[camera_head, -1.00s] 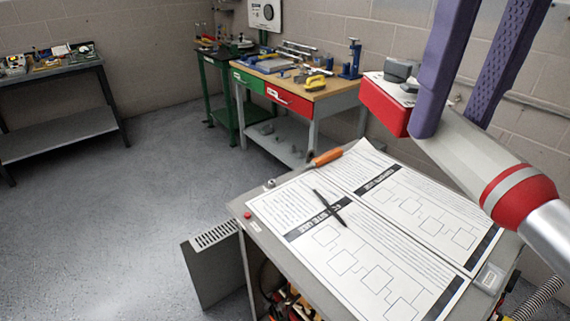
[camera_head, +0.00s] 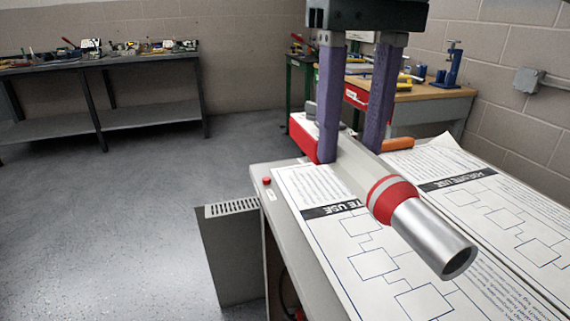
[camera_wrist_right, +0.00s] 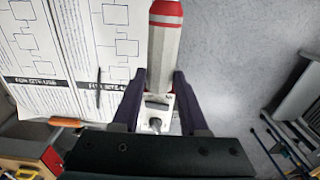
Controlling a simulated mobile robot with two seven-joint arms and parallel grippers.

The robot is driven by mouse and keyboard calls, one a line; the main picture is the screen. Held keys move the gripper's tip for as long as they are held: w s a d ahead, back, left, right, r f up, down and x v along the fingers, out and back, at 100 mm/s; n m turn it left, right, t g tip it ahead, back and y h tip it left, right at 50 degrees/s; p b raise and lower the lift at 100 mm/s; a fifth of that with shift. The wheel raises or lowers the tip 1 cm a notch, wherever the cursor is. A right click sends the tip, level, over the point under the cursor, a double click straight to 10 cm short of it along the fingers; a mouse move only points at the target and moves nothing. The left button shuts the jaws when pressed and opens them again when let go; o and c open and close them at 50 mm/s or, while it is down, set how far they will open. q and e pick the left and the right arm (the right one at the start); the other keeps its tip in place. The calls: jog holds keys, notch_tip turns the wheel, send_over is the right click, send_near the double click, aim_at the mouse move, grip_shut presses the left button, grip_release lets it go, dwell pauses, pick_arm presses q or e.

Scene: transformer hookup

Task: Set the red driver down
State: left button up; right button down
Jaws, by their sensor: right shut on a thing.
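The red driver has a grey body, a red band (camera_head: 393,201), a bare metal nose (camera_head: 434,238) and a red block at its rear end (camera_head: 304,138). My right gripper (camera_head: 350,155) is shut on its body with two purple fingers, from above. The driver lies roughly level, in front of the paper-covered bench top (camera_head: 258,184); it seems to be held above it. In the right wrist view the driver (camera_wrist_right: 164,52) sits between the fingers (camera_wrist_right: 160,98), across the bench edge, with floor to its right. My left gripper is not in view.
Printed sheets (camera_head: 455,160) cover much of the bench, with an orange-handled tool (camera_head: 397,144) at the far edge. A black pen (camera_wrist_right: 98,88) lies on the sheets. A shelf bench (camera_head: 100,60) stands at back left.

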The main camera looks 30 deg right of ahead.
jog(key=shift+f+b, duration=2.1)
jog(key=shift+f, duration=7.65)
jog(key=shift+c, duration=2.2)
grip_release()
jog(key=shift+r, duration=0.1)
